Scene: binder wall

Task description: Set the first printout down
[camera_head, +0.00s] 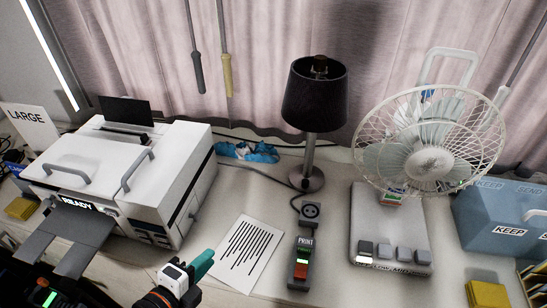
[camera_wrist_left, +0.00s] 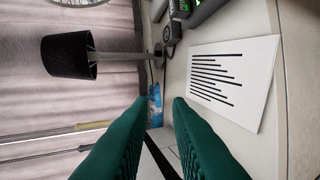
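The printout (camera_head: 250,253), a white sheet with dark lines, lies flat on the table in front of the lamp. It also shows in the left wrist view (camera_wrist_left: 235,75), to the right of the fingers. My left gripper (camera_head: 205,263) is just left of the sheet in the head view. In the left wrist view its two teal fingers (camera_wrist_left: 160,112) stand apart with nothing between them. The white printer (camera_head: 130,165) reads READY, and its grey output tray (camera_head: 65,235) shows no sheet. My right gripper is not in view.
A dark lamp (camera_head: 315,95) stands behind the sheet, with a PRINT button box (camera_head: 301,262) to the sheet's right. Further right are a fan (camera_head: 428,140) on a grey base and a blue KEEP/SEND box (camera_head: 505,215). A blue crumpled item (camera_head: 247,151) lies near the curtain.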

